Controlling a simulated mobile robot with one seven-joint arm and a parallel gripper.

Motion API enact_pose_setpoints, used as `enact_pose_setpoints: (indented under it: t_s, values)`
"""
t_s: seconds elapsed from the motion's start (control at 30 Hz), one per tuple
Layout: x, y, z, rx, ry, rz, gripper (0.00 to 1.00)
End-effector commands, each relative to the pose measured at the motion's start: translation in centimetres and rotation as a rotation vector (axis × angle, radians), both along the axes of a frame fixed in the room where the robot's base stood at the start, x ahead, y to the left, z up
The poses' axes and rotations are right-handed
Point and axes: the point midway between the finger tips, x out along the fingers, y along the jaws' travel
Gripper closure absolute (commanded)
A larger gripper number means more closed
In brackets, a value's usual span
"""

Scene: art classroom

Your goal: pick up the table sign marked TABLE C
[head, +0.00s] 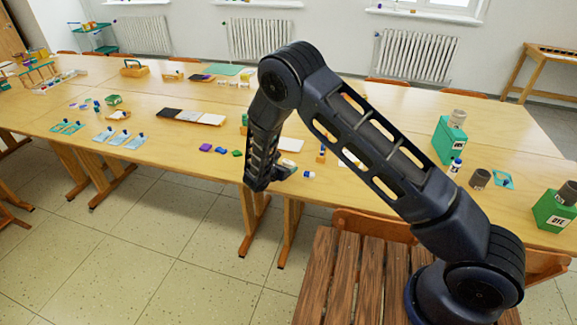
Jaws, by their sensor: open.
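I cannot make out a table sign marked TABLE C in the head view; no lettering reading TABLE C is legible. My gripper (279,175) is at the low end of my arm, by the near edge of the long wooden table (185,145). It is small and dark here, but it is open, and I see nothing held in it. A white item (291,144) lies on the table just behind my gripper, partly hidden by my arm. Another white item (349,159) shows behind my forearm; I cannot tell what either is.
Green containers (449,143) (553,211), the nearer marked DYE, stand at the right with a dark cup (480,179). A wooden slatted surface (345,275) is in front.

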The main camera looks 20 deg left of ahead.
Motion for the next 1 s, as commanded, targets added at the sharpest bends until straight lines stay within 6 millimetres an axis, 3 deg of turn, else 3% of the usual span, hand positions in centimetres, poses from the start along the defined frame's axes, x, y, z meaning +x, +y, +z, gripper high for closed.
enact_pose_setpoints:
  t_s: [0.17, 0.4, 0.67, 1.0]
  values:
    - [2.0, -0.5, -0.9, -0.002, -0.001, -0.001, 0.2]
    - [2.2, -0.6, -0.9, 0.0, 0.0, 0.0, 0.2]
    - [2.2, -0.5, -0.9, 0.0, 0.0, 0.0, 0.68]
    - [2.2, -0.5, -0.6, 0.001, 0.0, 0.001, 0.68]
